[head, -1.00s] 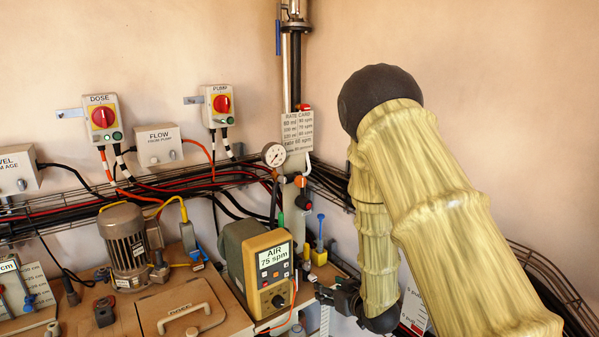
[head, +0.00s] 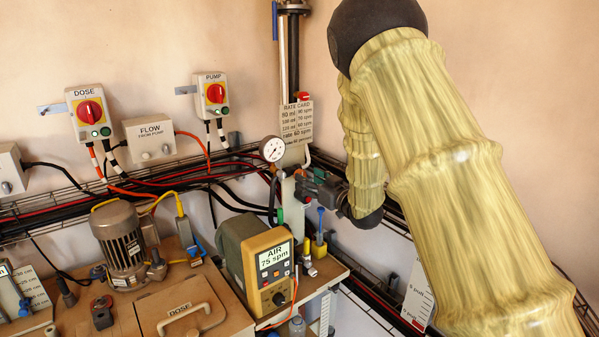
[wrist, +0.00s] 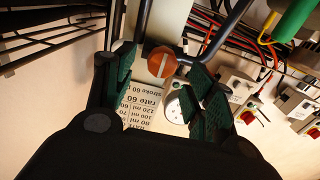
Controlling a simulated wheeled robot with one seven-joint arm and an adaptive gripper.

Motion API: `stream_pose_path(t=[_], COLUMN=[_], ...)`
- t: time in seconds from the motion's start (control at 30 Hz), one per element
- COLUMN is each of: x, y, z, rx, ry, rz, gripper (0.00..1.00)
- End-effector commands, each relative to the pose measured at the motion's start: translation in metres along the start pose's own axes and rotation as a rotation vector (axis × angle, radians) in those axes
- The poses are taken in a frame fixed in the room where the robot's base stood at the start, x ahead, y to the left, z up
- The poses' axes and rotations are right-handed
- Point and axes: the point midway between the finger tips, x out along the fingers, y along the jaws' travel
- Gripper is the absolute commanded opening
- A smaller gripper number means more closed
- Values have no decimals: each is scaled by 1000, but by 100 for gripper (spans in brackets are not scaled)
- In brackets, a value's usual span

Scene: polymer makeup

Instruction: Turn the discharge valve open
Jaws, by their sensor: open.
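No label in view names the discharge valve. In the wrist view a red-orange round knob (wrist: 160,62) sits on the dark pipework, framed between the two green-padded fingers. My gripper (wrist: 158,90) is open around empty space, with no clear contact on the knob. In the head view my gripper (head: 309,184) is at the vertical pipe column, just right of the pressure gauge (head: 272,149), and it hides the knob. The gauge also shows in the wrist view (wrist: 180,108), beside one finger. A blue lever (head: 275,20) hangs beside the upper pipe.
The rate card (head: 297,121) is above my gripper. A red part (head: 302,96) is at its top edge. The AIR controller (head: 271,272) and a blue-topped tool in a yellow holder (head: 319,246) stand below. Cables and a wire tray (head: 60,207) run along the wall.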

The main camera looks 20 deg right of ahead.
Motion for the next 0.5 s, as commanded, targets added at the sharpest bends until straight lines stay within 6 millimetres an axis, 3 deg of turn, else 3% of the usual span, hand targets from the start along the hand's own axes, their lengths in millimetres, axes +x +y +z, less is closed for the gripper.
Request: stream_pose_path(t=[0.2, 0.5], x=[33, 52], y=[-2, -3], z=[-2, 0], rx=[-1, 0], ry=[0, 0], rz=[-3, -4], gripper=[55, 55])
